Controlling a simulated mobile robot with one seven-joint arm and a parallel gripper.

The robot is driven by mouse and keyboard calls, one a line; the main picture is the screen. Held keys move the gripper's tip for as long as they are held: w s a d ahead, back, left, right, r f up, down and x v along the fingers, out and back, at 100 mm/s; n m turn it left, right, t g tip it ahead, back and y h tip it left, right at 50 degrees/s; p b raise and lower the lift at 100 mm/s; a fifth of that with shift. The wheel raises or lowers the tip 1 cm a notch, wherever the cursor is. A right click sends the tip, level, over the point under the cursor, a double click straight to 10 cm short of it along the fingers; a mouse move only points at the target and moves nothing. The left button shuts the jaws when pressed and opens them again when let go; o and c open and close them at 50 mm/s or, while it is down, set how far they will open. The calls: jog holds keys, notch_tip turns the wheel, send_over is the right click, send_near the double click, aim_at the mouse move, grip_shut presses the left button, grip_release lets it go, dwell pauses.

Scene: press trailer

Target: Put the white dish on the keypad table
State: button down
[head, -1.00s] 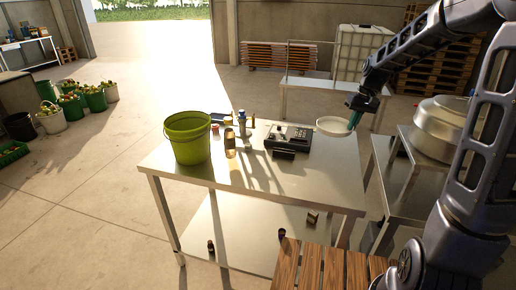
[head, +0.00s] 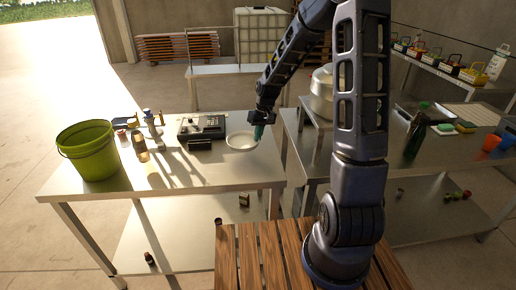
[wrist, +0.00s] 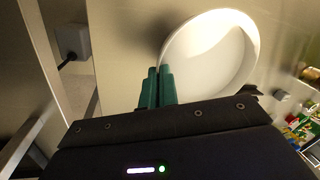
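The white dish (head: 242,142) is a shallow round bowl. It is over the right part of the metal table (head: 215,174) that bears a black device with a panel (head: 202,126), which may be the keypad. My gripper (head: 260,132) is at the dish's right side, its green fingers pointing down. In the wrist view the fingers (wrist: 158,86) are close together at the near left rim of the dish (wrist: 215,55), shut on that rim. I cannot tell whether the dish's underside touches the tabletop.
A green bucket (head: 88,152) and several small bottles stand on the table's left part. A second metal table with a large silver pot (head: 321,95) and a green bottle (head: 414,140) is to the right. A slatted wooden surface (head: 250,255) is in front.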

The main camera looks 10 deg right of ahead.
aim_at(257, 154)
jog(key=shift+w+d+x, duration=0.1)
jog(key=shift+d+x, duration=0.1)
jog(key=shift+x, duration=0.9)
jog(key=shift+w+d+x, duration=0.1)
jog(key=shift+d+x, duration=0.1)
jog(key=shift+x, duration=0.9)
jog(key=shift+w+d+x, duration=0.1)
jog(key=shift+d+x, duration=0.15)
jog(key=shift+x, duration=0.85)
jog(key=shift+f, duration=0.15)
jog(key=c, duration=1.7)
grip_release()
